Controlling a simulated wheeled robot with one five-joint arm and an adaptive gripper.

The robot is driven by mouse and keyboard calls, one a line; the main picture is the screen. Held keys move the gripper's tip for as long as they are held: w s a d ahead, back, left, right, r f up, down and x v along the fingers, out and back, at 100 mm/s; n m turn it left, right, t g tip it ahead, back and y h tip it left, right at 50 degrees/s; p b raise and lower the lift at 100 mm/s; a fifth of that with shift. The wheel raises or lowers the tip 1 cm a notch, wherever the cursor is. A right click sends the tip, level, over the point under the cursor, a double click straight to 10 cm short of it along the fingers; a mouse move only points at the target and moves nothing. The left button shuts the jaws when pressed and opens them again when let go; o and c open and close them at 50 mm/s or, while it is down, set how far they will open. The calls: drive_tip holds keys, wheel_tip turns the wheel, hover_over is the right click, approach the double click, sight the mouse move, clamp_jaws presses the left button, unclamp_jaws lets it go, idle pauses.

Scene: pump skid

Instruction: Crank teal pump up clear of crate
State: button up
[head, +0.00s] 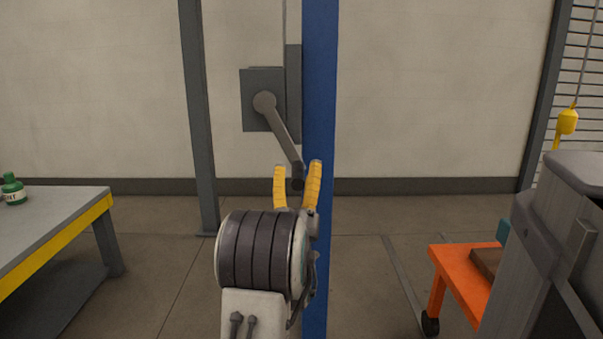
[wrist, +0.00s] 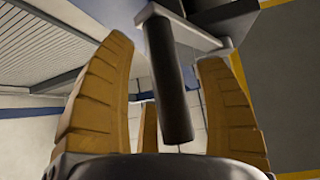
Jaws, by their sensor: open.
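The crank has a grey arm (head: 283,135) on a grey box (head: 250,85) fixed to a blue post (head: 320,60). The arm slants down to the right, its dark handle (head: 298,184) at the lower end. My gripper (head: 297,174) is open, with yellow fingers on either side of the handle. In the wrist view, the black handle (wrist: 170,85) stands between the open fingers (wrist: 170,100), with gaps visible on both sides. No teal pump or its crate can be made out for certain; a small teal piece (head: 503,230) shows at the right, partly hidden.
A grey table (head: 50,215) with a yellow edge and a green bottle (head: 13,188) stands at left. An orange cart (head: 455,275) carries a brown block (head: 486,263) at right. A large dark grey body (head: 555,235) stands nearer. A yellow hanging block (head: 567,122) is behind it.

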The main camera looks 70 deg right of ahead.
clamp_jaws()
idle(0.8)
